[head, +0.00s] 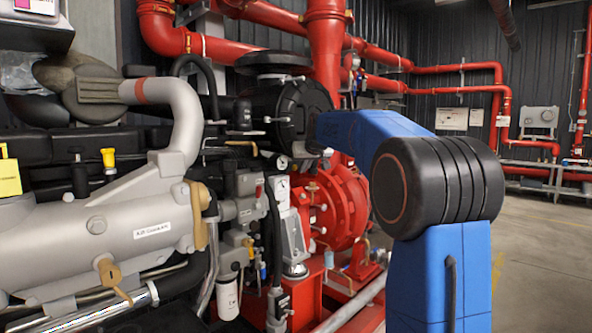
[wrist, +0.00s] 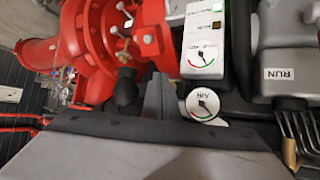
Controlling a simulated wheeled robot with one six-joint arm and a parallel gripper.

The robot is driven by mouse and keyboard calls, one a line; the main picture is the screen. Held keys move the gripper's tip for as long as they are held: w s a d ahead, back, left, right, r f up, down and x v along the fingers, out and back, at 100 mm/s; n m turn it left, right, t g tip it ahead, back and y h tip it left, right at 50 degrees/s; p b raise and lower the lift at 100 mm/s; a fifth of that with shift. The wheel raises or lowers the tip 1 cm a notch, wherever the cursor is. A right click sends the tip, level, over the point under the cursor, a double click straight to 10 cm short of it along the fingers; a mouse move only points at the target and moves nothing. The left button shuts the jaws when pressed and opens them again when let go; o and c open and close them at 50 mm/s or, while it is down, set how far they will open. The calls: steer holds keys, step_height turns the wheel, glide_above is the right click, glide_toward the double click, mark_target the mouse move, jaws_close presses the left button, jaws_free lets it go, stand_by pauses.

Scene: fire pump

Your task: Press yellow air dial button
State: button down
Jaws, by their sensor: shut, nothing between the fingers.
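A round white dial marked AIR (wrist: 203,105) shows upside down in the wrist view, with a dark needle and red and green arcs. Another dial (wrist: 204,60) sits on a white panel (wrist: 198,35) above it. I cannot make out a yellow button on the AIR dial; my gripper may hide part of the area around it. My gripper (wrist: 160,90) shows as grey fingers closed together, empty, just left of the AIR dial in the picture. Whether they touch anything is unclear. In the head view small dials show on the engine (head: 282,184), while my fingers are not clearly visible.
The grey engine (head: 130,235) with pipes and hoses fills the head view's left. A yellow-topped knob (head: 108,157) stands on it. A red pump (head: 340,205) lies behind. A grey box marked RUN (wrist: 285,72) is right of the dials. Open floor (head: 545,250) lies right.

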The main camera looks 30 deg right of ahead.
stand_by(0.3)
steer(key=s, duration=0.1)
steer(key=s+d, duration=0.1)
steer(key=s, duration=0.2)
steer(key=shift+s+d, duration=0.35)
stand_by(0.8)
steer(key=s+a+f+g+y, duration=0.1)
steer(key=s+a+f, duration=0.35)
steer(key=s, duration=0.35)
steer(key=s+a+f+n+g, duration=0.1)
steer(key=s+a+f, duration=0.4)
steer(key=s, duration=0.4)
steer(key=s+a+f+g+y, duration=0.1)
steer(key=s+a+f, duration=0.2)
steer(key=s+a, duration=0.45)
steer(key=s+a+f+g, duration=0.1)
steer(key=s+a+f, duration=0.1)
steer(key=s+f, duration=0.7)
steer(key=s+a+f+n+g, duration=0.1)
steer(key=s+a+f, duration=0.2)
steer(key=s+f, duration=0.6)
steer(key=s, duration=0.7)
steer(key=shift+s+f+g, duration=0.35)
steer(key=shift+s+g, duration=0.05)
steer(key=shift+a, duration=0.1)
